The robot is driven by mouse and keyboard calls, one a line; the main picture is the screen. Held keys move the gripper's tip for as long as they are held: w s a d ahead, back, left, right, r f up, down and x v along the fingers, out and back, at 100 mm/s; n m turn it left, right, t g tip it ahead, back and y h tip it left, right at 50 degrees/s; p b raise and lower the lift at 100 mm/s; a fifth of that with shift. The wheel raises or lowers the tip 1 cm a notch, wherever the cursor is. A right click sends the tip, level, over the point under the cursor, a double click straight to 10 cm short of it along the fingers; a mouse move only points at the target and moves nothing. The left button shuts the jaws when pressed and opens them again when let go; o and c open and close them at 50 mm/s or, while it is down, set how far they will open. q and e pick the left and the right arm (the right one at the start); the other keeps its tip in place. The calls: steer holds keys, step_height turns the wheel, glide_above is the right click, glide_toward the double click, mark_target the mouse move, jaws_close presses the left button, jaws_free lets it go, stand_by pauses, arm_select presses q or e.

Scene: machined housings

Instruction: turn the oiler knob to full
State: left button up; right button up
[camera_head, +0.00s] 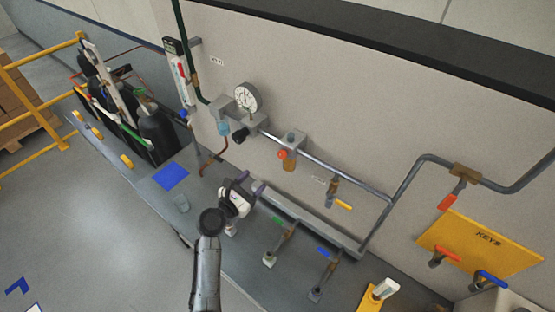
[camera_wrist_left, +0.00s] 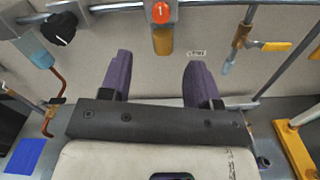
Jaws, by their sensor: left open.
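The oiler is on the pipe along the wall, with an orange knob (camera_head: 283,155) and an amber bowl (camera_head: 290,166) below it. In the left wrist view the orange knob (camera_wrist_left: 161,12) bears a white mark and sits at the top edge, partly cut off, above the amber bowl (camera_wrist_left: 163,42). My left gripper (camera_head: 245,187) is open and empty, below and left of the oiler in the head view. Its purple fingers (camera_wrist_left: 158,68) stand apart in the left wrist view, with the oiler beyond the gap. My right gripper is not in view.
A black knob (camera_head: 240,135), a blue bowl (camera_head: 223,128) and a dial gauge (camera_head: 247,98) sit left of the oiler. A yellow-handled valve (camera_head: 342,206) hangs to its right. Several valves on a lower pipe and a yellow KEYS board (camera_head: 480,245) are farther right.

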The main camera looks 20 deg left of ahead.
mark_target(280, 156)
arm_select(q)
steer(key=b+x, duration=0.2)
steer(key=x, duration=0.3)
steer(key=b+x, duration=0.3)
steer(key=x, duration=0.2)
steer(key=shift+w+d+f, duration=0.1)
steer(key=shift+f, duration=0.15)
steer(key=shift+b+x, duration=0.8)
steer(key=shift+x, duration=0.25)
steer(key=shift+r, duration=0.2)
steer(key=shift+c, duration=0.2)
steer(key=c, duration=0.9)
steer(key=shift+m, duration=0.3)
